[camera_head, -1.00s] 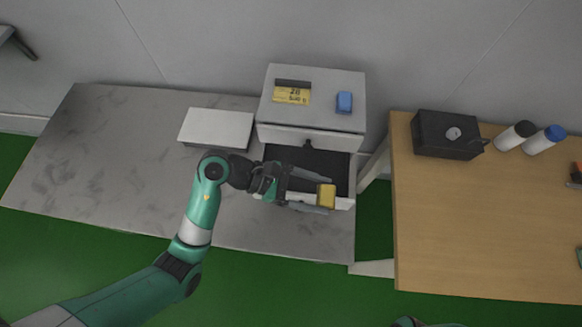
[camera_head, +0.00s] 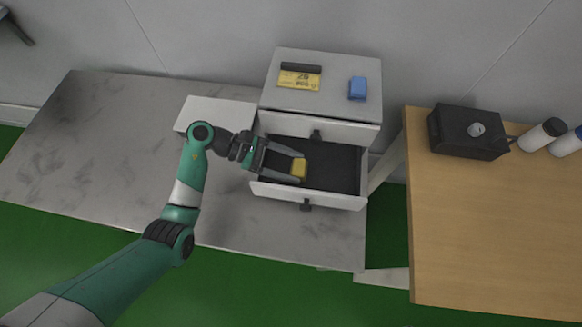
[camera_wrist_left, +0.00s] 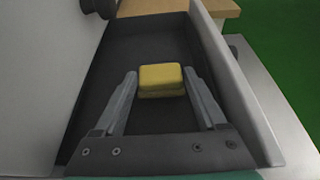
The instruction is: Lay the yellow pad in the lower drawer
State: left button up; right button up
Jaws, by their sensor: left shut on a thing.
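The yellow pad (camera_head: 299,167) is between the fingertips of my left gripper (camera_head: 298,166), which is shut on it. The pad is within the outline of the open lower drawer (camera_head: 334,186), toward its left part. In the left wrist view the pad (camera_wrist_left: 161,79) sits between the two finger ends, with the drawer's dark floor (camera_wrist_left: 140,48) around it. I cannot tell whether the pad touches the floor. The drawer is pulled out and otherwise looks empty. My right gripper is not in view.
The wooden table (camera_head: 480,220) at right holds a black box (camera_head: 467,132) and bottles.

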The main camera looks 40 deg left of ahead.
pick_arm(q)
jog(key=shift+f, duration=0.55)
jog(key=shift+s+d+r, duration=0.1)
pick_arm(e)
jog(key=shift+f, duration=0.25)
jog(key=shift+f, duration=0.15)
pick_arm(q)
jog(key=o, duration=1.1)
jog(key=shift+c, duration=0.2)
